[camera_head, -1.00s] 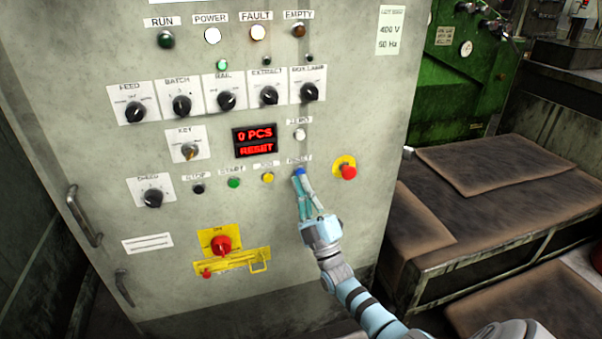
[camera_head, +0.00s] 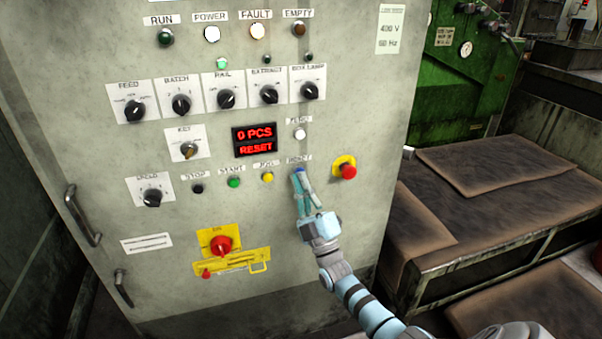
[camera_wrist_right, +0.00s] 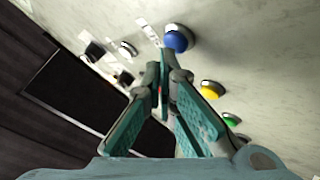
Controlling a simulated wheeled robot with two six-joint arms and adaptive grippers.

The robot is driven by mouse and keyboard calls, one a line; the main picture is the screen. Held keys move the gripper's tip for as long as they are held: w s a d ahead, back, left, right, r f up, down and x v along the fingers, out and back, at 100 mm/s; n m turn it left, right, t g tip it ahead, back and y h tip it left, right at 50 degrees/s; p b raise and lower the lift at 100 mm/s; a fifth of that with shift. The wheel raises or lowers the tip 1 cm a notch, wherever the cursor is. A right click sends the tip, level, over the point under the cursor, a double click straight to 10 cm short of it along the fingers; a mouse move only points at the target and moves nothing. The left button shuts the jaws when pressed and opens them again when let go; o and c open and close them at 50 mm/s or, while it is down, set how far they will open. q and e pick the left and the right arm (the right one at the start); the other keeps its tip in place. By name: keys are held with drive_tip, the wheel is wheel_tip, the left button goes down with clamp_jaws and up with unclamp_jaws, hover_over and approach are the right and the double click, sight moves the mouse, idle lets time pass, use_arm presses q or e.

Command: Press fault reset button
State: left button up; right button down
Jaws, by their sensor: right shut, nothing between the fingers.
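The blue reset button (camera_head: 298,170) is on the grey control cabinet, under the "RESET" label, right of the yellow jog button. It also shows in the right wrist view (camera_wrist_right: 178,39), just beyond the fingertips. My right gripper (camera_head: 300,179) is shut and empty, its fingertips at or just below the blue button. I cannot tell whether they touch it. In the right wrist view the fingertips (camera_wrist_right: 165,72) appear close to the button's edge. The display (camera_head: 255,141) reads "0 PCS" and "RESET" in red. The fault lamp (camera_head: 257,32) looks pale. My left gripper is not in view.
The red emergency stop (camera_head: 348,171) on its yellow plate is close to the right of the gripper. The yellow jog button (camera_head: 267,177), green start button (camera_head: 233,182) and white zero button (camera_head: 299,134) are nearby. A red main switch (camera_head: 221,244) sits lower left.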

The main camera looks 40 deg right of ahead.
drive_tip(key=shift+w+d+b, duration=0.15)
drive_tip(key=shift+w+b, duration=0.2)
idle(0.4)
drive_tip(key=shift+s+a+p, duration=0.3)
drive_tip(key=shift+s+p, duration=0.5)
drive_tip(key=s+p, duration=0.1)
drive_tip(key=s+a+p, duration=0.1)
drive_tip(key=s, duration=0.1)
drive_tip(key=s+p, duration=0.1)
drive_tip(key=shift+s+a+p, duration=0.3)
drive_tip(key=shift+s+p, duration=0.05)
drive_tip(key=shift+p, duration=0.05)
idle(0.8)
